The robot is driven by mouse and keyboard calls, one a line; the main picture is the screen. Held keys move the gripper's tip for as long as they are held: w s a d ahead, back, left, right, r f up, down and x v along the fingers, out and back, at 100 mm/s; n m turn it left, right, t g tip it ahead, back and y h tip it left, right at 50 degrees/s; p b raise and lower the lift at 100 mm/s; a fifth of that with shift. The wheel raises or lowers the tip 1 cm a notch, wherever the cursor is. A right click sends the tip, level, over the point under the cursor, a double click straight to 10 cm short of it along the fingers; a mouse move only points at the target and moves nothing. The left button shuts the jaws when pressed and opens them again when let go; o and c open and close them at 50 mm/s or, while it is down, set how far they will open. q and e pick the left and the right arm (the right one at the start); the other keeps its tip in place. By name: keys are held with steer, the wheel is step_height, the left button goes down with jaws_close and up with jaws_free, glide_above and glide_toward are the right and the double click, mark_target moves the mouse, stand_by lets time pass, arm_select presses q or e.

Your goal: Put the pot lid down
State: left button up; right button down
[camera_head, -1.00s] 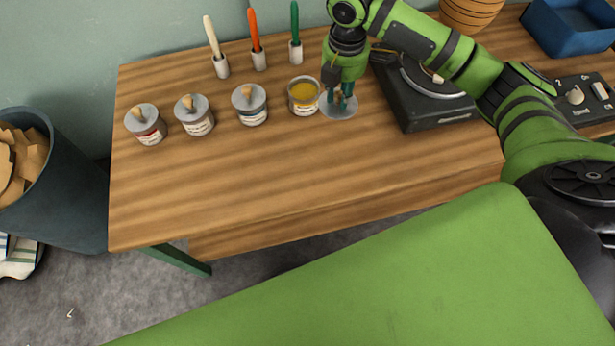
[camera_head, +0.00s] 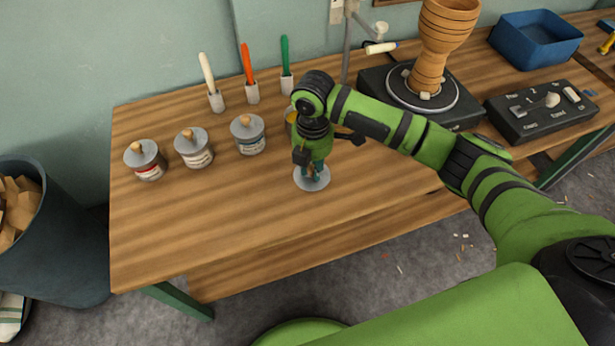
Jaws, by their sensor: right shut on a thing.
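The pot lid (camera_head: 301,183), a flat grey disc, is under my right gripper (camera_head: 312,173) in front of the open paint pot. The gripper is shut on the lid's knob, which the fingers mostly hide. I cannot tell whether the lid touches the table. The open pot (camera_head: 291,117) with yellow paint is largely hidden behind my right arm. Three lidded pots, with a red label (camera_head: 150,172), a pale label (camera_head: 198,159) and a dark label (camera_head: 251,145), stand in a row to the left. My left gripper is not in view.
The wooden table (camera_head: 200,230) is clear in front of the pots. Three brushes, white (camera_head: 206,73), orange (camera_head: 247,65) and green (camera_head: 286,58), stand in holders behind. A goblet drum (camera_head: 436,45) on a turntable, a control box (camera_head: 540,110) and a blue bin (camera_head: 535,38) are at the right.

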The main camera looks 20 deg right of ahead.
mark_target(307, 179)
steer(key=shift+w+a+f, duration=0.25)
steer(key=shift+a+f, duration=0.2)
steer(key=shift+a, duration=0.1)
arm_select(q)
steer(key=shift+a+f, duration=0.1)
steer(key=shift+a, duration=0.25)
arm_select(e)
steer(key=shift+f, duration=1.95)
steer(key=shift+f, duration=0.1)
steer(key=c, duration=1.1)
jaws_free()
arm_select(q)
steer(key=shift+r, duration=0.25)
arm_select(e)
step_height(307, 179, up, 12)
steer(key=shift+r, duration=0.15)
